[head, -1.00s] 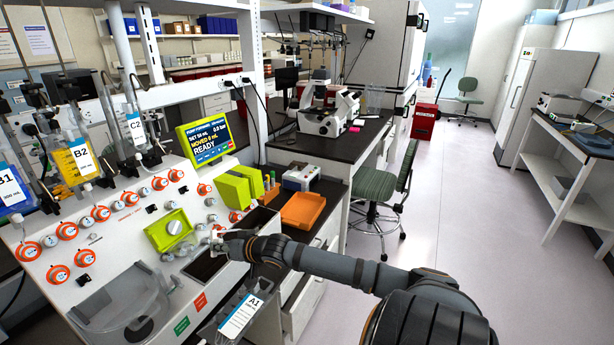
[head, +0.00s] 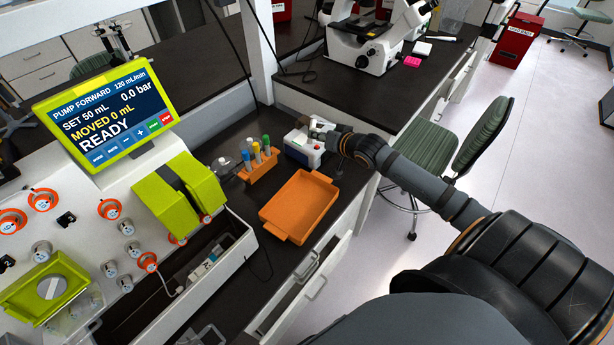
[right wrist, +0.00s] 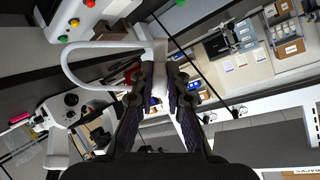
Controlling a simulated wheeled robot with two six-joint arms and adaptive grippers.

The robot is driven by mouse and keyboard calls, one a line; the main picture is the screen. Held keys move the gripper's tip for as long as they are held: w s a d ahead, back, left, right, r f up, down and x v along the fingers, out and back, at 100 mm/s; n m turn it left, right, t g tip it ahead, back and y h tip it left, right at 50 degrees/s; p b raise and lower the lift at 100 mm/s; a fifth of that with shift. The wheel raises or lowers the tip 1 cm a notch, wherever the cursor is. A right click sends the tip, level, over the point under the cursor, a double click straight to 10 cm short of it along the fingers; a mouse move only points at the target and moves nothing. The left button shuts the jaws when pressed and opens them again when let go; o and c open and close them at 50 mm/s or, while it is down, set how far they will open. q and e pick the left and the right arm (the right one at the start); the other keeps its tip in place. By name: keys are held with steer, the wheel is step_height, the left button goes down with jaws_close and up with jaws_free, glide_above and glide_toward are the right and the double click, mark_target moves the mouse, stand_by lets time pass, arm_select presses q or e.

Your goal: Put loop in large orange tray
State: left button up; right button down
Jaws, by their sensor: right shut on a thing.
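The large orange tray (head: 299,202) lies empty on the dark counter, right of the cell processor. My right gripper (head: 322,128) is beyond the tray's far right corner, by a small white device. It is shut on a pale piece, which shows between the fingertips in the right wrist view (right wrist: 158,75). A white curved tube, apparently the loop (right wrist: 78,82), runs left from that piece. The loop is hard to make out in the head view. My left gripper is not in view.
The white device (head: 303,147) stands behind the tray. An orange rack (head: 259,168) with several coloured-cap tubes stands left of it. The processor's screen (head: 105,105) and green clamp block (head: 178,198) are at left. A microscope (head: 378,38) stands on the back bench.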

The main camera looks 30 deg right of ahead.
steer(key=s+a+f+n+g+b, duration=0.1)
steer(key=s+a+f+g, duration=0.1)
steer(key=a+f, duration=0.2)
steer(key=s+a+f+n+g+y+b, duration=0.1)
steer(key=s+a+f+g, duration=0.1)
steer(key=a+f, duration=0.3)
steer(key=s+a+f+n+g+b, duration=0.1)
steer(key=a+f, duration=0.4)
steer(key=f, duration=0.6)
steer(key=shift+s+a+f+g, duration=0.15)
steer(key=shift+s+g, duration=0.25)
steer(key=shift+s, duration=0.2)
steer(key=shift+s+f+b, duration=0.1)
steer(key=shift+f+b, duration=0.2)
steer(key=shift+b, duration=0.4)
steer(key=shift+s+a, duration=0.1)
